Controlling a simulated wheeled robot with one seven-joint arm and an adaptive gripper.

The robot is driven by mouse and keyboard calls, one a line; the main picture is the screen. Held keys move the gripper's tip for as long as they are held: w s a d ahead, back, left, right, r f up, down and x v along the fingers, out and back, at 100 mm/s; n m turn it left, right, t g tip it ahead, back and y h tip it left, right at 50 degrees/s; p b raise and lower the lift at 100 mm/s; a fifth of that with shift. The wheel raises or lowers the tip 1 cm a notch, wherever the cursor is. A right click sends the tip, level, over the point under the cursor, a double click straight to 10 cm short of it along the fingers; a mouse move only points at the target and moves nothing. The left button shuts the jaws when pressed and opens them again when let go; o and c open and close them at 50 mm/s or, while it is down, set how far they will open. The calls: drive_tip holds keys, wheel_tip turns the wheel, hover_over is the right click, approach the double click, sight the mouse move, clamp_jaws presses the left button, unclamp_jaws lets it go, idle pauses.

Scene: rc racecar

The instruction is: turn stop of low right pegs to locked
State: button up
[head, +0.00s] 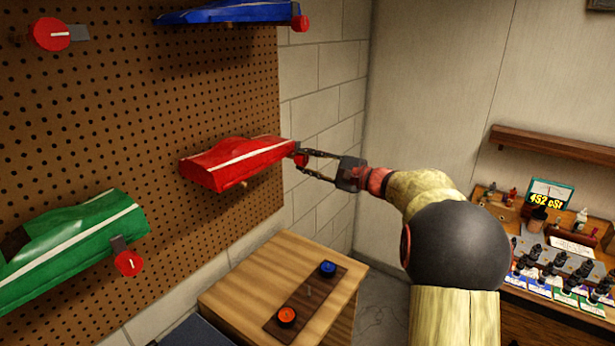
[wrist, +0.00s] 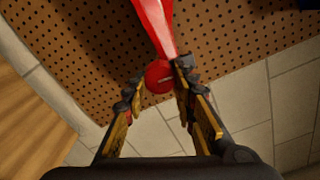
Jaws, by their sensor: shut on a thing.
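The red car body (head: 235,163) with a white stripe rests on the low right pegs of the brown pegboard (head: 150,130). Its round red stop (head: 301,160) is at the body's right end, partly hidden by my fingers. My gripper (head: 303,154) reaches in from the right and is shut on this stop. In the wrist view the red stop (wrist: 158,76) sits between the two fingertips, with the red body (wrist: 153,22) just beyond it. The stop's exact turn is hard to tell.
A green body (head: 75,235) with its own red stop (head: 128,263) hangs lower left. A blue body (head: 230,12) hangs above, and another red stop (head: 52,34) is upper left. A wooden cabinet (head: 235,290) stands below. A cluttered bench (head: 550,260) is at right.

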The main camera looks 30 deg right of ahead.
drive_tip(key=shift+f+n+b, duration=0.15)
drive_tip(key=shift+n+b, duration=0.45)
drive_tip(key=shift+b, duration=0.2)
drive_tip(key=o, duration=1.2)
drive_tip(key=shift+c, duration=0.2)
drive_tip(key=shift+s+r, duration=0.1)
drive_tip(key=shift+r, duration=0.1)
drive_tip(key=v, duration=1.1)
drive_tip(key=shift+s+d, duration=0.15)
drive_tip(key=shift+s, duration=0.2)
drive_tip(key=shift+f, duration=0.1)
